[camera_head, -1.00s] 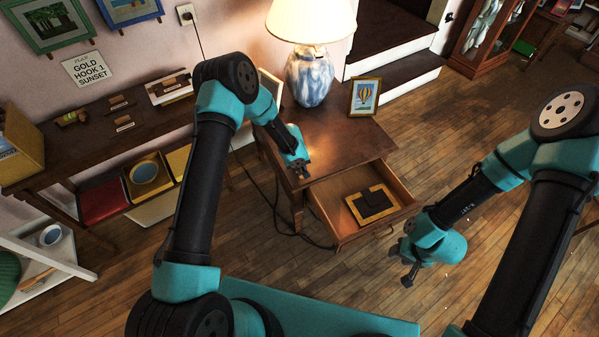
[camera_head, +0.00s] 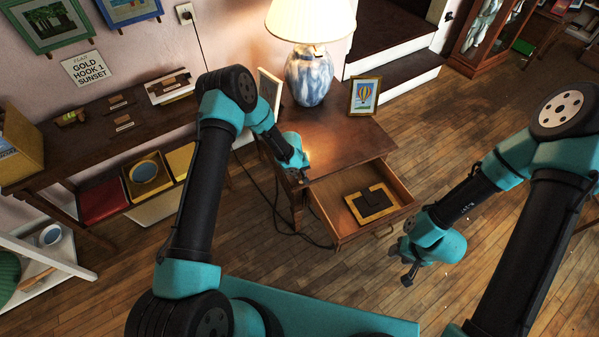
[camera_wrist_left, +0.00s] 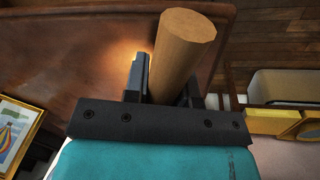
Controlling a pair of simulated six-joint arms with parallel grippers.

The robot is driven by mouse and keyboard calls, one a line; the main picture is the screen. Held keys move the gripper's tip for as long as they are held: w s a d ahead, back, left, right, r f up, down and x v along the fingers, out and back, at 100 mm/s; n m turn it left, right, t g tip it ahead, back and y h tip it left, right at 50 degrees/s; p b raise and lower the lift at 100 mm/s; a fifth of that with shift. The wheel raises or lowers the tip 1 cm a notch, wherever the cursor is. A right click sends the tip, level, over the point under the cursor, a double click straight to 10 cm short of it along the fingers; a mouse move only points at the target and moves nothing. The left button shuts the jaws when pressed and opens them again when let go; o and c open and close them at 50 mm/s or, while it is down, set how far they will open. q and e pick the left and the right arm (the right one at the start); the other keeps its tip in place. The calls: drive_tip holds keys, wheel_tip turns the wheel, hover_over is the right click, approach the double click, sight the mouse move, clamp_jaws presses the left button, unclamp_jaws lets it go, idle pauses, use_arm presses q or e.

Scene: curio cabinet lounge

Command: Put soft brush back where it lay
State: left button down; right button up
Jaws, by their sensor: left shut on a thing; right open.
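My left gripper (camera_head: 301,175) is at the front left edge of the wooden side table (camera_head: 345,140), beside the open drawer (camera_head: 347,235). In the left wrist view it is shut on a round wooden piece, which I take for the handle of the soft brush (camera_wrist_left: 183,50). Its fingers stand either side of the wood, and the bristles do not show. In the head view the brush cannot be made out. A black and gold item (camera_head: 371,203) lies in the drawer. My right gripper (camera_head: 408,277) is open and empty, low in front of the drawer's right side.
A lamp (camera_head: 309,77) and a balloon picture (camera_head: 365,96) stand on the table. A long dark shelf unit (camera_head: 90,150) with several small things runs along the left wall. A cord hangs beside the table. Bare floor lies to the right.

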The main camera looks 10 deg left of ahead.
use_arm(q)
drive_tip(key=shift+f, duration=0.15)
drive_tip(key=c, duration=0.9)
unclamp_jaws()
drive_tip(key=shift+c, duration=0.2)
wheel_tip(320, 180, up, 12)
drive_tip(key=s+a, duration=0.1)
drive_tip(key=a, duration=0.1)
drive_tip(key=shift+s, duration=0.1)
drive_tip(key=s+a+f+m+h, duration=0.1)
drive_tip(key=s+a, duration=0.1)
drive_tip(key=s, duration=1.2)
drive_tip(key=s+a+f+m, duration=0.1)
drive_tip(key=s+m, duration=0.1)
drive_tip(key=s, duration=1.2)
drive_tip(key=shift+a+h, duration=0.4)
